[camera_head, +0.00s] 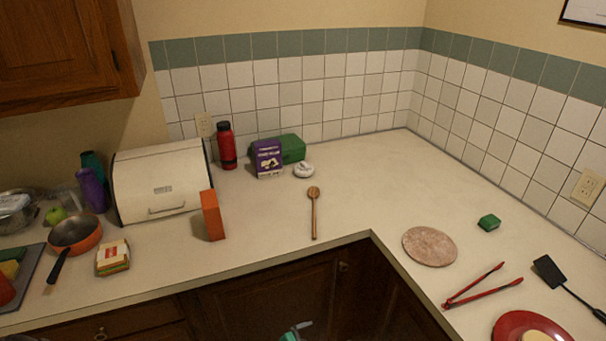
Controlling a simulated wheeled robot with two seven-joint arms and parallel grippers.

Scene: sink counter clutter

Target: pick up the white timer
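A small white rounded object, which looks like the white timer (303,170), sits on the counter near the back wall. It is just right of a purple box (268,158) and in front of a green container (293,148). It appears fully visible, with a darker spot on its top.
A wooden spoon (314,213) lies in front of the timer. A red bottle (226,146), a cream bread box (160,182) and an upright orange box (212,215) stand to the left. The counter right of the timer is clear up to a round board (430,246).

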